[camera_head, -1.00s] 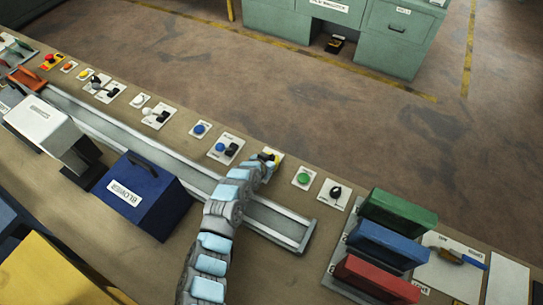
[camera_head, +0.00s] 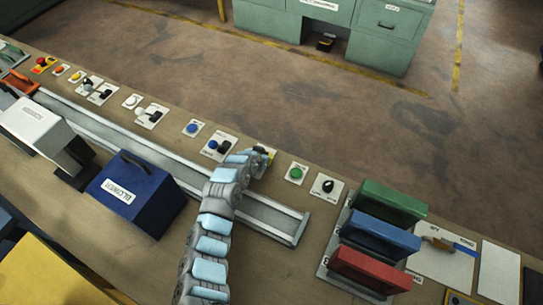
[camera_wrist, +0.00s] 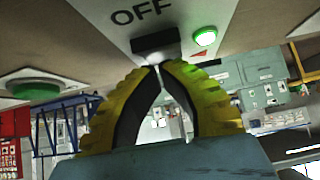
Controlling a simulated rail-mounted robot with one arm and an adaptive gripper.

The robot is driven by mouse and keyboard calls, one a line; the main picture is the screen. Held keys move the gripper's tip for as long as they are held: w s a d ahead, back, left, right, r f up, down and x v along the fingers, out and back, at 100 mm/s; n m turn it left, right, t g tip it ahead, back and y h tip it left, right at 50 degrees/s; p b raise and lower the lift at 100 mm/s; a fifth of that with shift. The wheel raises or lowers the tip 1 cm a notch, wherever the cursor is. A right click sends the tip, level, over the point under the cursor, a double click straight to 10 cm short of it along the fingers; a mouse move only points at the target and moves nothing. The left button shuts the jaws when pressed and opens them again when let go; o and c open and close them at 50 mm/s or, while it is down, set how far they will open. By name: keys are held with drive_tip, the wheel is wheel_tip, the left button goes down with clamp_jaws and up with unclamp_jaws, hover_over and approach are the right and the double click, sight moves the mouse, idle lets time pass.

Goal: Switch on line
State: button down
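My gripper (camera_head: 262,152) is over a small control plate on the bench, right of the blue button and black switch plate; my arm hides most of it. In the wrist view my gripper's yellow fingers (camera_wrist: 160,68) have their tips together, just at the edge of a black switch (camera_wrist: 157,43). The switch sits on a white plate (camera_wrist: 110,32) marked OFF. A green lamp (camera_wrist: 205,36) glows beside it. The fingertips look close to or touching the switch; I cannot tell which. Nothing is seen between the fingers.
A green button (camera_head: 296,173) and a black rotary knob (camera_head: 327,186) are to the right. Green, blue and red blocks (camera_head: 380,235) stand beyond them. A blue blower box (camera_head: 135,195) and a metal rail (camera_head: 270,218) lie on the near side. Open floor is behind the bench.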

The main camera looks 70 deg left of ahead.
drive_tip(key=shift+s+d+r+p, duration=0.4)
drive_tip(key=shift+s+p, duration=0.15)
drive_tip(key=shift+s, duration=0.05)
drive_tip(key=shift+r, duration=0.1)
drive_tip(key=r+p, duration=0.1)
drive_tip(key=r, duration=0.1)
drive_tip(key=r+p, duration=0.1)
drive_tip(key=r, duration=0.1)
drive_tip(key=shift+w+a+r+p, duration=0.2)
drive_tip(key=shift+r+p, duration=0.05)
drive_tip(key=shift+p, duration=0.1)
drive_tip(key=shift+s+d+r, duration=0.1)
drive_tip(key=shift+s+r, duration=0.05)
drive_tip(key=shift+s, duration=0.05)
drive_tip(key=v, duration=0.8)
drive_tip(key=shift+r, duration=0.55)
